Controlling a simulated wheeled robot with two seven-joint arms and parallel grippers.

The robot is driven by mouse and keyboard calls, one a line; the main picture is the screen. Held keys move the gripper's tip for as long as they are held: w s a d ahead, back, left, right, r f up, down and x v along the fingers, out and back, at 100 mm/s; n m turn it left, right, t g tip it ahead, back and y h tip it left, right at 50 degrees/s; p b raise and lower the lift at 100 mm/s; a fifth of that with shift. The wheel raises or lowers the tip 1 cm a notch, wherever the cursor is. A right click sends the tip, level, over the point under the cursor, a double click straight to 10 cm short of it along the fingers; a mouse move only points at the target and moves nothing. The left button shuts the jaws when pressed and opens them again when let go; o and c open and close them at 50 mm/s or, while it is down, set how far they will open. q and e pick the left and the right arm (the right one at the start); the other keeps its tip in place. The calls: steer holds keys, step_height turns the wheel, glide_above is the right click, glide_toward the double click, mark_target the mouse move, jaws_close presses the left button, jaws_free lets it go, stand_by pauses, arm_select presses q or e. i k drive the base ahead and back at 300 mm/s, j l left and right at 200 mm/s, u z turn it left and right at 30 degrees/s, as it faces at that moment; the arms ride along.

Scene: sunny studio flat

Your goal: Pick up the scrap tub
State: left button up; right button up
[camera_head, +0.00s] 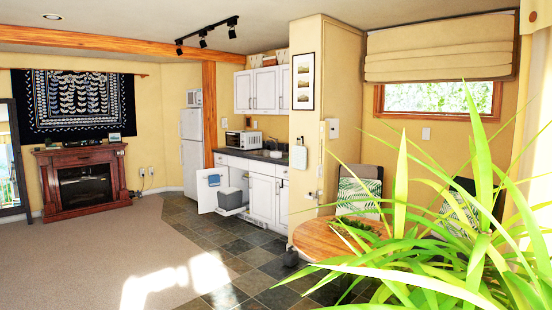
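A grey tub (231,198) shows at the kitchen units, low in an open base cabinet. It seems to sit on a white pull-out tray or drawer that juts out over the tiled floor. I cannot tell for sure that it is the scrap tub. The white cabinet door (206,197) stands open to its left, with a blue cloth (214,180) on it. The tub is far across the room and small in view. Neither of my grippers is in view.
A large green plant (450,240) fills the right foreground, partly hiding a round wooden table (325,240) and chairs. A small dark object (290,257) is on the floor by the table. A fireplace (84,180) stands left. The carpet (100,250) is clear.

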mark_target(274, 154)
steer(key=i+j, duration=0.1)
steer(key=j, duration=0.15)
steer(key=i+j, duration=0.1)
steer(key=j, duration=0.2)
steer(key=i+j+u, duration=0.3)
steer(key=i+j, duration=0.25)
steer(key=i+j+u, duration=0.3)
steer(key=i+j, duration=0.25)
steer(key=i, duration=0.55)
steer(key=i+j+z, duration=0.1)
steer(key=i, duration=0.4)
steer(key=i+j, duration=0.15)
steer(key=i, duration=0.4)
steer(key=i+j+z, duration=0.1)
steer(key=i+z, duration=0.25)
steer(key=i, duration=3.45)
steer(key=i+z, duration=0.15)
steer(key=i, duration=0.45)
steer(key=i+j+z, duration=0.1)
steer(key=i, duration=0.55)
steer(key=i+j+z, duration=0.15)
steer(key=i, duration=0.45)
steer(key=i+l+z, duration=0.15)
steer(key=i, duration=0.25)
steer(key=i+l+z, duration=0.15)
steer(key=i, duration=0.3)
steer(key=i+l+z, duration=0.2)
steer(key=i, duration=0.25)
